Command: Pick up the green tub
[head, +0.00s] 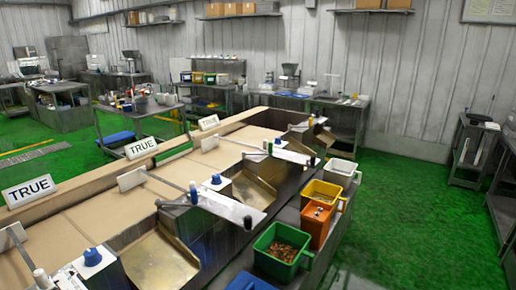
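The green tub (265,238) stands at the front right of the drum bench, in a row of tubs along its right side. It is upright and holds small brown pieces (283,251). Neither of my grippers shows in the head view.
An orange tub (317,224), a yellow tub (322,190) and a white tub (342,170) stand behind the green tub. A blue tub (247,283) is cut off at the bottom edge. Metal chutes (160,262) lie to the left. Green floor (420,225) is open on the right.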

